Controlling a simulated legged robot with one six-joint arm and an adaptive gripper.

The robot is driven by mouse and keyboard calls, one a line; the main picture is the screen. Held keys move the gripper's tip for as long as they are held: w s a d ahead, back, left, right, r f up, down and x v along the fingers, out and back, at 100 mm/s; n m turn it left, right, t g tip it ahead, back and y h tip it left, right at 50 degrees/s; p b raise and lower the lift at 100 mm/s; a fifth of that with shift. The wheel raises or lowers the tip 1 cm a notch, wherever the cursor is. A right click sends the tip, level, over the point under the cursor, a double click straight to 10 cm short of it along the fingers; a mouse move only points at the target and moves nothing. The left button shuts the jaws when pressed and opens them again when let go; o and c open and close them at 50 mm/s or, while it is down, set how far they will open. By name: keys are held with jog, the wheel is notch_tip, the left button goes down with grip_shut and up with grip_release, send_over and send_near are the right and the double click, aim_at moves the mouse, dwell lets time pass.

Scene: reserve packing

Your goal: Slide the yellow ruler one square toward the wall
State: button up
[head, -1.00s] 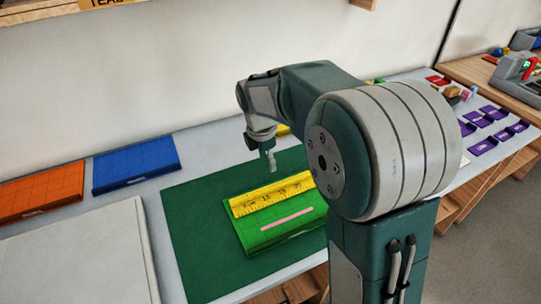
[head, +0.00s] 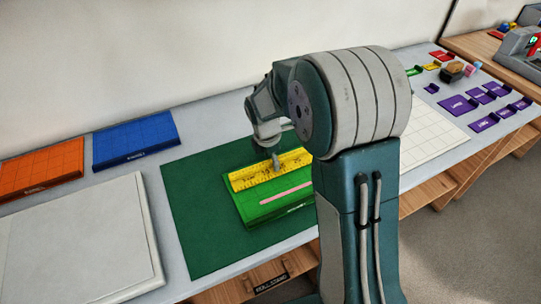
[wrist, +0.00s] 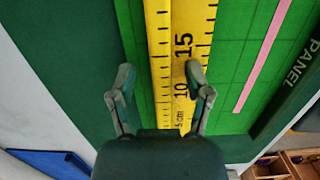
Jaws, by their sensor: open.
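The yellow ruler (head: 250,177), with black numbers, lies along the back part of the green gridded panel (head: 262,213). It also runs top to bottom in the wrist view (wrist: 183,22). My gripper (head: 276,163) is low over the ruler, right of its middle in the head view. In the wrist view, my gripper (wrist: 160,76) is open and empty, with one finger left of the ruler and the other overlapping its right side. I cannot tell whether they touch it. The wall (head: 120,60) rises behind the table. My arm hides the panel's right end.
A pink strip (head: 287,193) lies on the panel, in front of the ruler. The panel sits on a dark green mat (head: 190,235). Blue (head: 135,140) and orange (head: 40,170) panels and a large white board (head: 80,240) are to the left. Purple trays (head: 485,123) are at the right.

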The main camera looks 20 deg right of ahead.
grip_shut()
jog(key=shift+w+a+f, duration=0.1)
jog(key=shift+w, duration=0.2)
dwell(0.6)
grip_release()
jog(key=shift+w+f, duration=0.1)
